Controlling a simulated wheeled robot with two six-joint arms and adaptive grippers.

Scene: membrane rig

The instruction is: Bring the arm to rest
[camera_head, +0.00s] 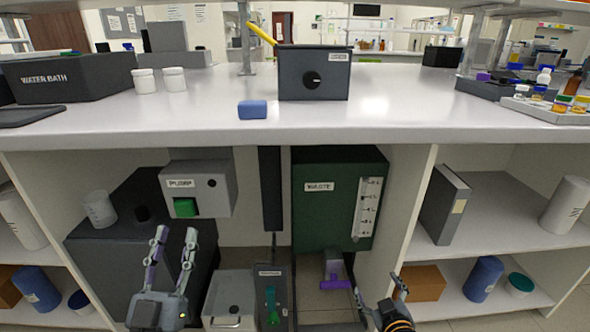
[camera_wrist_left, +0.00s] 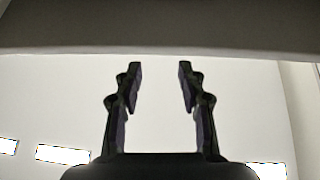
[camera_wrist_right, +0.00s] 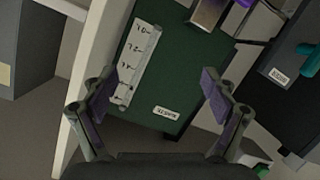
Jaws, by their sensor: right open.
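My left gripper (camera_head: 176,234) is raised in front of the cabinet under the bench, before the dark box and below the grey pump box (camera_head: 222,184). Its fingers stand apart with nothing between them, and the left wrist view shows the same empty gap (camera_wrist_left: 159,75). My right gripper (camera_head: 378,292) is low at the right of the green waste box (camera_head: 312,225), beside the purple-handled valve (camera_head: 336,283). In the right wrist view its fingers (camera_wrist_right: 158,85) are spread and empty, with the waste box's dark green face and white scale strip beyond them.
The bench edge (camera_head: 300,136) overhangs both grippers. A teal handle (camera_head: 271,305) stands on a dark panel between the arms. A brown box (camera_head: 424,283) sits on the shelf just right of my right gripper. A blue block (camera_head: 252,109) lies on the benchtop.

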